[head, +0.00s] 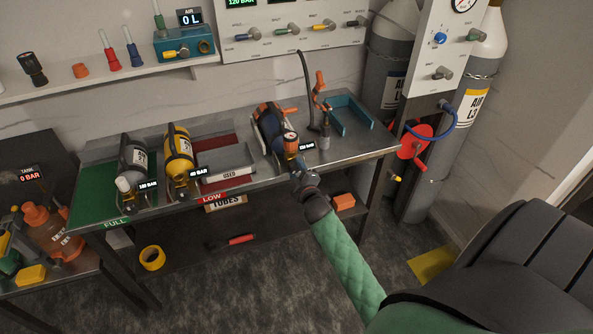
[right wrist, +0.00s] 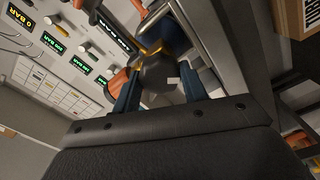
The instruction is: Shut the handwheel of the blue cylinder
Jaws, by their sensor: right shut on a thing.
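My right gripper (head: 298,172) is at that near end, reaching in from the lower right. In the right wrist view its two dark blue fingers (right wrist: 157,88) are closed on a dark grey rounded handwheel (right wrist: 157,72). Blue of the cylinder (right wrist: 176,38) shows just behind it. In the head view the handwheel is mostly hidden by my gripper, and how far it is turned cannot be told. My left gripper is out of view.
A grey cylinder (head: 134,165) and a yellow cylinder (head: 180,158) lie to the left on the bench. A hose stand with an orange handle (head: 319,90) and a teal bracket (head: 349,114) stand close to the right. A valve panel (head: 290,25) hangs behind.

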